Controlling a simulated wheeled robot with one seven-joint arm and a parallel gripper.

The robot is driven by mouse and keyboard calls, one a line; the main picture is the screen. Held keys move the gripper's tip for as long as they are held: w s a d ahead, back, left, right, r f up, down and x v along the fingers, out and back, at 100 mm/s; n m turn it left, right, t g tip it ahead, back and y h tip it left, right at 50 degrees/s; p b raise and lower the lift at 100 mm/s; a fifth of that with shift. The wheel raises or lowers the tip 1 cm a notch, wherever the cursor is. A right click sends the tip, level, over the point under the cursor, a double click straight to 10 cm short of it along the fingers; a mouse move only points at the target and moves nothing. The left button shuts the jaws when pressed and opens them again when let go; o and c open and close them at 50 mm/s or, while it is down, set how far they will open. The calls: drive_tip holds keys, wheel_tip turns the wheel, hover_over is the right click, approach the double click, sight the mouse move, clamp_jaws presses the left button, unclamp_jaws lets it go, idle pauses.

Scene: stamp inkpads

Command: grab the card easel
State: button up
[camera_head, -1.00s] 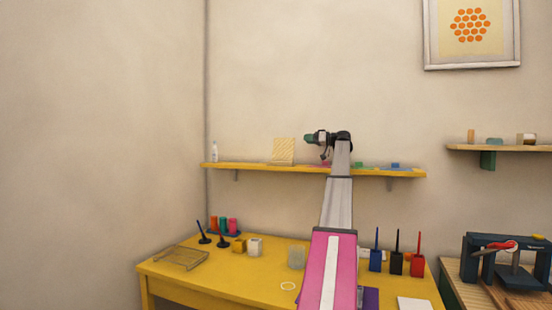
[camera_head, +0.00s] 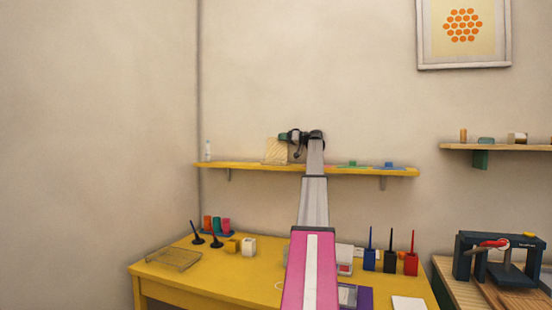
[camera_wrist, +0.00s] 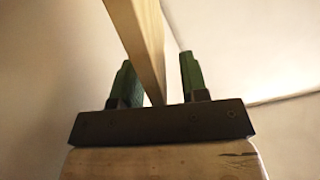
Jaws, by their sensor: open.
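The card easel (camera_head: 275,152) is a pale yellow, striped upright panel on the yellow wall shelf, left of its middle. My gripper (camera_head: 284,136) is at its upper right edge in the head view, with the arm reaching up from below. In the wrist view, a light wooden strip of the easel (camera_wrist: 143,30) runs down between the two green fingers of my gripper (camera_wrist: 157,62). The fingers stand apart on either side of it, with a gap visible on the right. The easel's foot is not shown in the wrist view.
The yellow shelf (camera_head: 230,166) also holds a small bottle (camera_head: 208,151) at left, a green inkpad (camera_head: 352,164) and a blue inkpad (camera_head: 390,165) at right. Below is a yellow table (camera_head: 225,277) with a wire rack (camera_head: 174,259), cups and stamps.

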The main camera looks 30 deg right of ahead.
drive_tip(key=shift+w+a, duration=0.15)
drive_tip(key=shift+w, duration=0.1)
clamp_jaws()
drive_tip(key=shift+r, duration=0.2)
